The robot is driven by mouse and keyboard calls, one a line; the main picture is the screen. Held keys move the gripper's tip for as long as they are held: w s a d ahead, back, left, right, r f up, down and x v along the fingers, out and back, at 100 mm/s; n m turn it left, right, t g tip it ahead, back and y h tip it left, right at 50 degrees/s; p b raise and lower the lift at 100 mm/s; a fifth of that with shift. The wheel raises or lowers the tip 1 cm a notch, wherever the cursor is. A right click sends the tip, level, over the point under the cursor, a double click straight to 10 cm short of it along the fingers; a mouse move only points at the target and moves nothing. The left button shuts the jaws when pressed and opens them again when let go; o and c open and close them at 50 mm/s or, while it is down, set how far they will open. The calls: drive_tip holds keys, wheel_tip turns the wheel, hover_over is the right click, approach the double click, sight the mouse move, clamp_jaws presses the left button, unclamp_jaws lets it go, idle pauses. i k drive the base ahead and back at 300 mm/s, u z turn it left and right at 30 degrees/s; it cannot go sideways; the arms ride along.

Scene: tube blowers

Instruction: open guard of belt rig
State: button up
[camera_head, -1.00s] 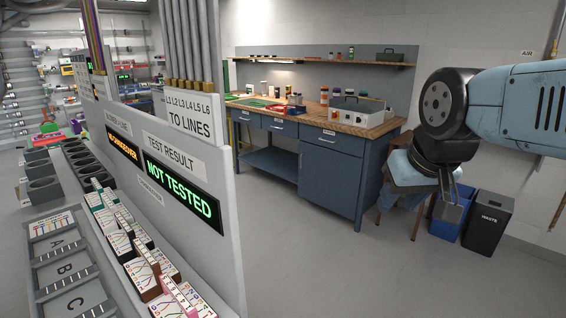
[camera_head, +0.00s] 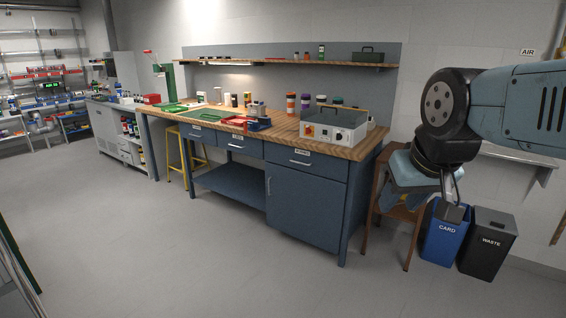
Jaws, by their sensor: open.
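A grey-white box (camera_head: 334,128) stands on the near right end of the wooden bench. It has an orange-red switch and dark knobs on its front, and a thin frame rises over its top. I cannot tell whether it is the belt rig, and no guard can be made out clearly. My gripper (camera_head: 453,203) hangs at the right, pointing down, open and empty. In the picture it is right of the box, in front of the bins and clear of the bench.
The bench (camera_head: 308,192) has blue drawers and a cupboard. A wooden stool (camera_head: 404,206) stands at its right end, beside a blue card bin (camera_head: 445,235) and a black waste bin (camera_head: 488,243). Open grey floor (camera_head: 150,255) lies in front. A green edge shows at lower left.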

sight(360, 116)
drive_tip(key=z, duration=0.1)
drive_tip(key=i, duration=1.1)
drive_tip(key=z, duration=0.3)
drive_tip(key=i, duration=1.85)
drive_tip(key=u, duration=0.35)
